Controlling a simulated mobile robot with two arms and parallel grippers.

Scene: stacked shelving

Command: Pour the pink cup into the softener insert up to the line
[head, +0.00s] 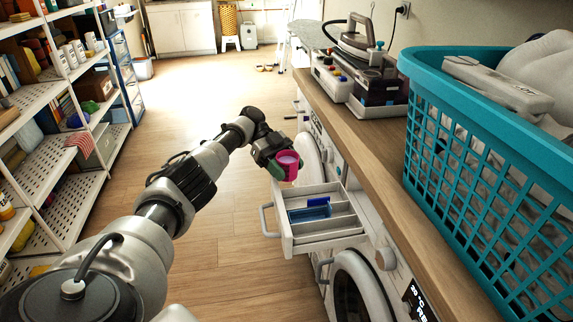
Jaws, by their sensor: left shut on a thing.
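My left gripper (272,160) is shut on the pink cup (285,172) and holds it in the air above the far end of an open white detergent drawer (290,245). A pale surface shows inside the cup's top. The drawer is pulled out from a white washing machine and has several compartments. A blue insert (310,212) sits in one of the middle compartments, a little below and to the right of the cup. The line on the insert is too small to make out. My right gripper is not in view.
A turquoise laundry basket (480,160) and a steam iron (361,40) on its station stand on the wooden counter (385,165) at the right. White shelving (75,100) lines the left. The floor (190,75) between is mostly clear.

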